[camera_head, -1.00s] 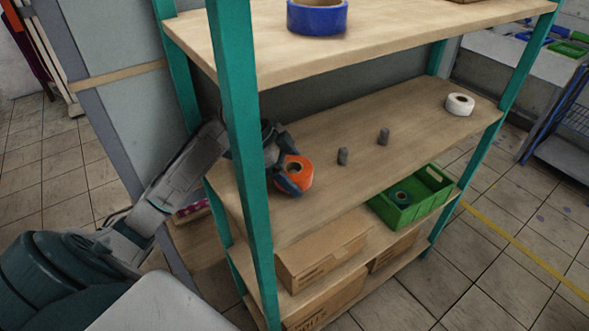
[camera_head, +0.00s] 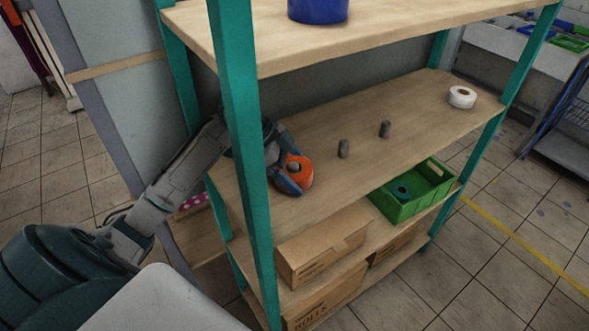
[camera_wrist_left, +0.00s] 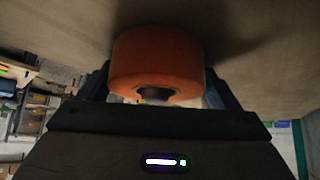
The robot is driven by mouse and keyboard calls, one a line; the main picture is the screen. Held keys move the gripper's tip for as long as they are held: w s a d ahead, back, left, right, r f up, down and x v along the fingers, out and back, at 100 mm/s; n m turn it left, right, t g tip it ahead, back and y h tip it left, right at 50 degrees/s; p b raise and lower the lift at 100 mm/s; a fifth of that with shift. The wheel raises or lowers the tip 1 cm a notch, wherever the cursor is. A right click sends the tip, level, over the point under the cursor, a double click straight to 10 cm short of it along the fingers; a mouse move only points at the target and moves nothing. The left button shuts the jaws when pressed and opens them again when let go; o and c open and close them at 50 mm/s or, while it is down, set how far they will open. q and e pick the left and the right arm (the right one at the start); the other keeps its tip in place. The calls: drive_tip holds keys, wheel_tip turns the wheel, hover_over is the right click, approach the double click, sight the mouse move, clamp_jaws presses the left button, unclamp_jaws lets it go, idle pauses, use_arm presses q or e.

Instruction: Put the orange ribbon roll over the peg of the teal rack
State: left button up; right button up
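The orange ribbon roll (camera_head: 305,178) is at the left part of the teal rack's (camera_head: 236,140) middle shelf. My left gripper (camera_head: 290,178) reaches in behind the front left post and is shut on the roll, with fingers on both sides. In the left wrist view the roll (camera_wrist_left: 157,60) sits between the fingers, its hole partly showing something grey; I cannot tell whether this is a peg. My right gripper is not in view.
A white roll (camera_head: 462,97) sits at the shelf's right end. A blue roll (camera_head: 318,9) is on the shelf above. A green crate (camera_head: 408,209) and cardboard boxes (camera_head: 322,252) are below.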

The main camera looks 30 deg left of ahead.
use_arm(q)
drive_tip(key=shift+s+d+f, duration=0.1)
drive_tip(key=shift+s+f, duration=0.15)
drive_tip(key=shift+f, duration=0.15)
drive_tip(key=shift+a+r, duration=0.3)
drive_tip(key=shift+r, duration=0.15)
drive_tip(key=b+v, duration=0.2)
drive_tip(key=v, duration=0.8)
drive_tip(key=shift+r, duration=0.25)
drive_tip(key=shift+w, duration=0.15)
